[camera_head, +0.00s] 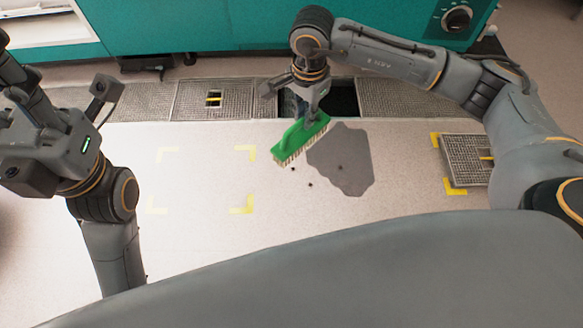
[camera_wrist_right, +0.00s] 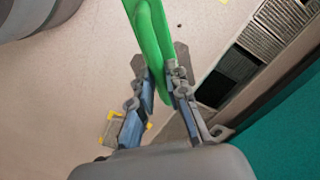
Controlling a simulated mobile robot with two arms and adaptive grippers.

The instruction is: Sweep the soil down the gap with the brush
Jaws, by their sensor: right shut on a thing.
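A green brush (camera_head: 301,139) with pale bristles is in my right gripper (camera_head: 309,103), just on the near side of the open gap (camera_head: 343,97) in the row of floor grates. In the right wrist view the fingers (camera_wrist_right: 160,95) are shut on the green handle (camera_wrist_right: 149,40). I cannot tell whether the bristles touch the floor. A few dark soil crumbs (camera_head: 310,184) lie on the pale floor below the brush. A flat grey patch (camera_head: 343,163) lies right of the brush. My left gripper (camera_head: 45,118) is at the left, away from the brush; its fingertips are unclear.
Metal grates (camera_head: 215,99) line the floor channel on both sides of the gap. A loose grate panel (camera_head: 467,160) lies within yellow corner marks at the right. Empty yellow marks (camera_head: 242,203) are at the left. A teal cabinet (camera_head: 200,27) stands behind the channel.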

